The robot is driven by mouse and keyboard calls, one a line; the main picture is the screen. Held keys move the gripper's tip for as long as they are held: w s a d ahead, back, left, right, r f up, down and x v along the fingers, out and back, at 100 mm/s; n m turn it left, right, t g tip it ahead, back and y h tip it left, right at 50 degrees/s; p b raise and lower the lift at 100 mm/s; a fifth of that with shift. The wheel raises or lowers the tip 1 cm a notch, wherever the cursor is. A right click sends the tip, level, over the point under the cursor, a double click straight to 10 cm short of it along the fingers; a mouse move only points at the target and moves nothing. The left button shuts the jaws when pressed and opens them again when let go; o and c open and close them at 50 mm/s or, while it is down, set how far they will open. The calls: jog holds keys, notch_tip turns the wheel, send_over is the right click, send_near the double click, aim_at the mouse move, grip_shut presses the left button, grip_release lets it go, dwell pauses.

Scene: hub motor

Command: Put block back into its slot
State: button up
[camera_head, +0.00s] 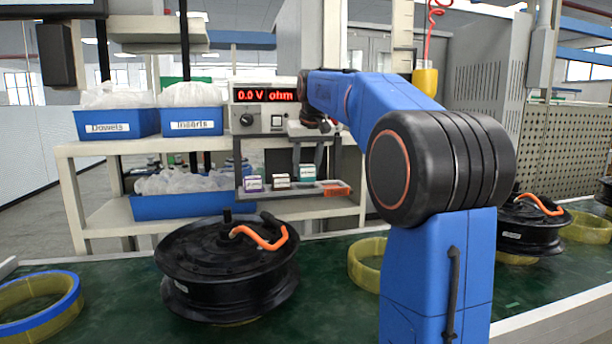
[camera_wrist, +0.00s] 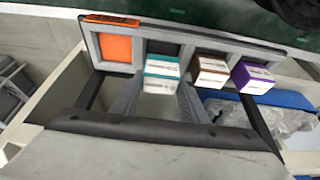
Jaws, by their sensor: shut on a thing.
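A teal-and-white block (camera_wrist: 162,68) is between the two grey fingers of my gripper (camera_wrist: 158,98) in the wrist view, and the gripper is shut on it. The block is in front of a dark square slot (camera_wrist: 163,48) in a grey rack (camera_wrist: 222,44). I cannot tell whether its end is inside the slot. In the head view the teal block (camera_head: 306,172) shows above the rack (camera_head: 290,192). My gripper's fingers are hard to make out there, below the meter.
A brown-and-white block (camera_wrist: 208,70) and a purple-and-white block (camera_wrist: 252,77) stand beside the held block. An orange square (camera_wrist: 116,48) fills the rack's end place. A meter (camera_head: 264,108) stands above the rack. A blue bin (camera_head: 185,205) is to its left, and a hub motor (camera_head: 228,265) in front.

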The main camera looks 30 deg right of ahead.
jog(key=shift+f, duration=1.2)
jog(key=shift+f, duration=0.1)
jog(key=o, duration=1.2)
jog(key=v, duration=1.2)
